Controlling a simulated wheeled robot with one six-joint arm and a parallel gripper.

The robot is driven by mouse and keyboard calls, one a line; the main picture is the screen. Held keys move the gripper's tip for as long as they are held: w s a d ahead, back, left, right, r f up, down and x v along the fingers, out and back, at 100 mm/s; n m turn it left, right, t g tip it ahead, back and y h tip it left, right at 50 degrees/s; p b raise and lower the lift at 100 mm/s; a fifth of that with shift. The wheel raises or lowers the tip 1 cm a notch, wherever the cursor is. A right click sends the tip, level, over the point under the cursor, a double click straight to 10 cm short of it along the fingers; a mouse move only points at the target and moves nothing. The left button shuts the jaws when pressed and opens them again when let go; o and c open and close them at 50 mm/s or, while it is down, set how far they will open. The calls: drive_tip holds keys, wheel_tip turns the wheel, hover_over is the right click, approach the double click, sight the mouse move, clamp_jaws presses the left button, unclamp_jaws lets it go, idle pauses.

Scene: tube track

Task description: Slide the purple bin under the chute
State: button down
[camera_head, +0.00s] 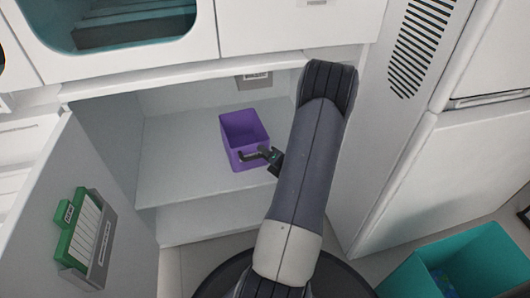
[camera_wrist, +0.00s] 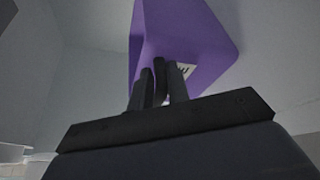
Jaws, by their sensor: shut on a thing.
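The purple bin (camera_head: 243,128) stands upright and open-topped on the cabinet shelf (camera_head: 175,170), right of the shelf's middle. Its inside looks empty. In the wrist view the bin (camera_wrist: 185,35) fills the upper middle, with a white label (camera_wrist: 187,70) partly hidden by my fingers. My gripper (camera_head: 250,155) is at the bin's front side, shut on what seems to be the bin's handle. In the wrist view my gripper (camera_wrist: 160,75) has its fingers close together around a dark piece in front of the bin. The chute cannot be made out for certain.
A light fitting with a label (camera_head: 255,78) is on the cabinet's back wall, behind the bin. The open door (camera_head: 60,200) at left carries a green card holder (camera_head: 78,230). A teal bin (camera_head: 460,262) stands at lower right. The shelf left of the purple bin is clear.

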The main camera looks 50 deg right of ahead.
drive_tip(key=shift+s+d, duration=0.55)
drive_tip(key=shift+s, duration=0.25)
drive_tip(key=shift+s+d, duration=0.5)
drive_tip(key=shift+s, duration=0.25)
drive_tip(key=c, duration=1.3)
unclamp_jaws()
drive_tip(key=shift+s, duration=0.1)
drive_tip(key=shift+v, duration=3.35)
